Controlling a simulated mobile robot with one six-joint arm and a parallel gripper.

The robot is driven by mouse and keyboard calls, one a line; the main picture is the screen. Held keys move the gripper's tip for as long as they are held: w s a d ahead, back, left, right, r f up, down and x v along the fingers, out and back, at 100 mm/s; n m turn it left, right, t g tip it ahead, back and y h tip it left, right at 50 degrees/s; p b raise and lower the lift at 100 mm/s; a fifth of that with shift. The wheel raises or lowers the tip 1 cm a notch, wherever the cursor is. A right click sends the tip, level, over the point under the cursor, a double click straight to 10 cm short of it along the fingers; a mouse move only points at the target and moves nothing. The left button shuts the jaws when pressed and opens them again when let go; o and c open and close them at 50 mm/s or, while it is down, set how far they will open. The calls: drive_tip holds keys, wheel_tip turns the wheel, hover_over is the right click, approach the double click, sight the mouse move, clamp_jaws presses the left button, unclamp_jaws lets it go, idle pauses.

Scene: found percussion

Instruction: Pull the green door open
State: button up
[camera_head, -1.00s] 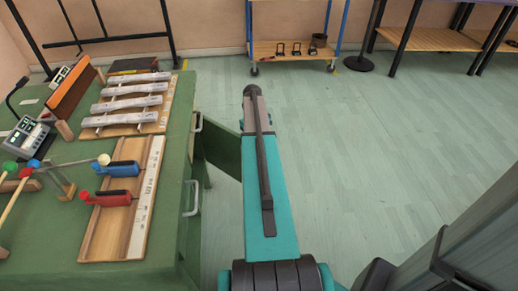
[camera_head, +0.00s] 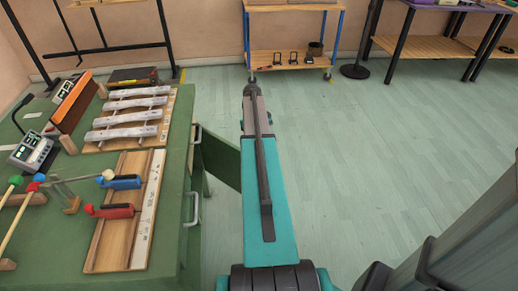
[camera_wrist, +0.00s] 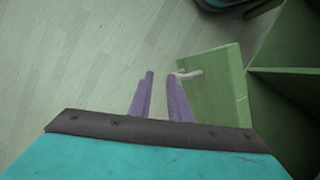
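The green door (camera_head: 221,159) stands partly open from the side of the green cabinet, left of my arm. In the wrist view the door (camera_wrist: 217,90) shows edge and face, with a pale handle (camera_wrist: 190,74) near its upper left. My gripper (camera_wrist: 161,78) has two purple fingers standing apart, with floor visible between them. The right fingertip is at the handle's left end; I cannot tell whether it touches. The handle lies outside the gap between the fingers. In the head view my arm hides the gripper.
The cabinet's open inside with a shelf (camera_wrist: 290,70) shows at right in the wrist view. Metal bars (camera_head: 125,118), mallets and a wooden board (camera_head: 113,240) lie on the green top (camera_head: 62,235). Floor right of my arm is clear. A blue-legged cart (camera_head: 291,72) stands at the back.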

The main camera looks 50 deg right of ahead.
drive_tip(key=d+p+v, duration=0.2)
drive_tip(key=p+v, duration=0.4)
drive_tip(key=v, duration=0.3)
drive_tip(key=shift+r+p, duration=0.2)
drive_tip(key=shift+p, duration=0.1)
idle(1.0)
drive_tip(key=shift+s+p, duration=0.1)
drive_tip(key=shift+p, duration=0.2)
idle(0.4)
